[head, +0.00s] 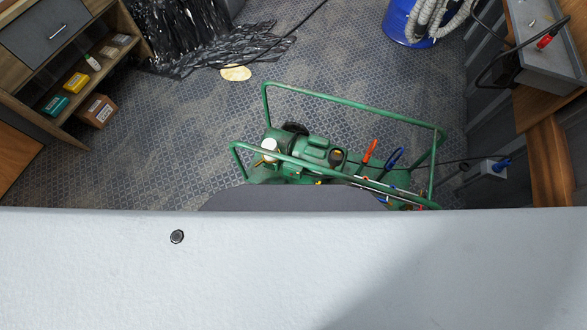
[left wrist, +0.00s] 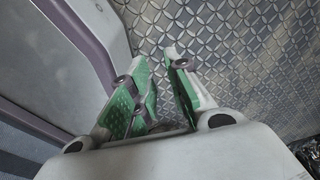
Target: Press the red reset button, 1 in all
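I cannot make out a red reset button in either view. A green machine in a tubular frame (head: 345,108) stands on the floor in the head view, with a red-handled part (head: 370,151) and a blue-handled part (head: 394,158) on it. My left gripper (left wrist: 160,62) shows in the left wrist view with green-padded fingers apart and nothing between them. It is over the patterned floor, beside a pale panel of my own body. My right gripper is not in view.
A wooden shelf unit (head: 62,72) with small boxes stands at left. Black plastic sheeting (head: 205,50) lies at the back. A blue drum (head: 398,28) with a hose stands at back right.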

